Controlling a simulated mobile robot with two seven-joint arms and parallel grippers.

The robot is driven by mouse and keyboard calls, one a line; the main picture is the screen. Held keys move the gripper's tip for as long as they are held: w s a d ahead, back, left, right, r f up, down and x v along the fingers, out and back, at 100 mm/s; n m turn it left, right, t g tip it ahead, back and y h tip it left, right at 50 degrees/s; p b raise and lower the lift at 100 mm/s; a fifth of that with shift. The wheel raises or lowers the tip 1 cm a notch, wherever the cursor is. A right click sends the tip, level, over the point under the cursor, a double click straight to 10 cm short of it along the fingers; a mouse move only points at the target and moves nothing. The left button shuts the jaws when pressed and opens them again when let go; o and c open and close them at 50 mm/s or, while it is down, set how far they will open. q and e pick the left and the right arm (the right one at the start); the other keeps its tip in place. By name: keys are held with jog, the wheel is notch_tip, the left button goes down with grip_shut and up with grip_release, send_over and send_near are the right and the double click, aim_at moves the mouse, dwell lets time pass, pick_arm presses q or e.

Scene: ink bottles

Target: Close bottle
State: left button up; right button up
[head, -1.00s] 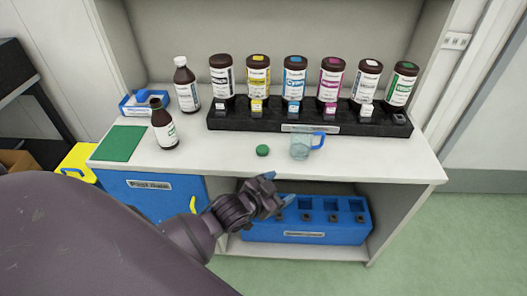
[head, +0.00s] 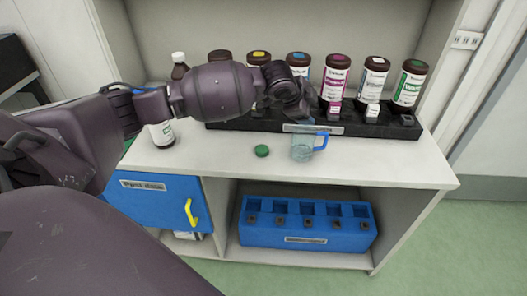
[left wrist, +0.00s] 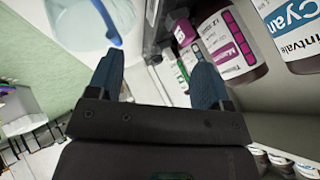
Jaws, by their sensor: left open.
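A loose green cap (head: 262,151) lies on the white counter near its front edge. A brown bottle with a white label (head: 162,134) stands on the counter to the left; my left arm hides its top. My left gripper (head: 298,113) is above the counter, in front of the black bottle rack, up and to the right of the cap. In the left wrist view its two blue fingers (left wrist: 158,65) are apart with nothing gripped. My right gripper is not in view.
A clear cup with a blue handle (head: 303,148) stands right of the cap. The black rack (head: 375,129) holds several labelled brown bottles, some behind my arm. A blue crate (head: 305,229) sits on the lower shelf. The counter's right front is clear.

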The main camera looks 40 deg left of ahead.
pick_arm(q)
jog(key=s+a+f+m+g+y, duration=0.2)
jog(key=s+a+m+g, duration=0.1)
jog(key=s+a+g, duration=0.4)
jog(key=shift+s+a+f+m+g, duration=0.2)
jog(key=shift+s+a+m+g, duration=0.2)
jog(key=shift+a+g, duration=0.45)
jog(key=shift+f, duration=0.15)
jog(key=b, duration=0.1)
send_over(264, 148)
notch_tip(264, 148, down, 5)
jog(key=shift+f, duration=0.25)
